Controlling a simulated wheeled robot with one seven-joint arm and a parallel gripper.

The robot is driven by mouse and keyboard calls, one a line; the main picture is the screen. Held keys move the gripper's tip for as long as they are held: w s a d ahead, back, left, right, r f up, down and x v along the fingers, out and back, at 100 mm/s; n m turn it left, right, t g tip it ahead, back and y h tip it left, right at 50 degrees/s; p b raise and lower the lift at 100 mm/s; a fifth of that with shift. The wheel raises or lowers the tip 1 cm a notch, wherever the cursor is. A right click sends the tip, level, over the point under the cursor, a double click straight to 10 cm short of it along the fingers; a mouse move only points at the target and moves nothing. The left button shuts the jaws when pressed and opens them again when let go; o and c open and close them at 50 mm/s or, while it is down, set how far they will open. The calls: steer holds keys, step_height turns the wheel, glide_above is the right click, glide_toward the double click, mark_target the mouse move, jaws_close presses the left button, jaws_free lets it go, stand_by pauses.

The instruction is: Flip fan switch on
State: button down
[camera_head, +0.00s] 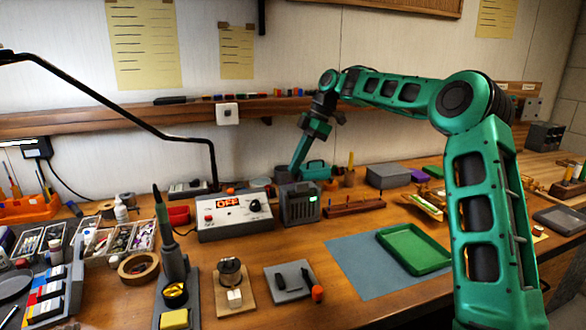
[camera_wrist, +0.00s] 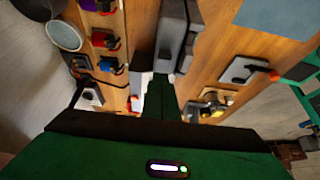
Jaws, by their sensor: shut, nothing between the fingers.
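The dark grey fan unit (camera_head: 298,206) stands on the bench in the head view, with a grille front and a small green light. In the wrist view, what looks like its top (camera_wrist: 173,35) lies just beyond my fingertips. I cannot make out its switch. My gripper (camera_head: 293,179) points down just behind and above the unit's upper left edge in the head view. Contact cannot be told. In the wrist view my gripper (camera_wrist: 163,79) is shut and empty, and its dark green fingers hide part of the bench below.
A control box (camera_head: 234,217) with an orange OFF display and a black knob stands left of the fan unit. A wooden tool block (camera_head: 352,207) is to its right. A shelf (camera_head: 180,118) runs behind. A green tray (camera_head: 414,250) lies on a blue mat (camera_head: 352,263) in front right.

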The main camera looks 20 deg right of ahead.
steer(key=shift+d, duration=0.1)
steer(key=d+r, duration=0.6)
steer(key=r, duration=0.1)
steer(key=shift+w+d, duration=0.35)
steer(key=shift+d, duration=0.05)
steer(key=shift+r, duration=0.1)
steer(key=s+d+f+m+h, duration=0.1)
steer(key=s+d+f+m, duration=0.3)
steer(key=s, duration=1.3)
steer(key=s+d+f+m+h, duration=0.2)
steer(key=s+d+f+m, duration=0.2)
steer(key=s+f+m, duration=0.4)
steer(key=s+d+f+m+h, duration=0.2)
steer(key=s+m, duration=1.1)
steer(key=s, duration=1.3)
step_height(320, 180, down, 5)
steer(key=shift+s+d+r, duration=0.15)
steer(key=shift+d+r, duration=0.05)
steer(key=shift+d, duration=0.9)
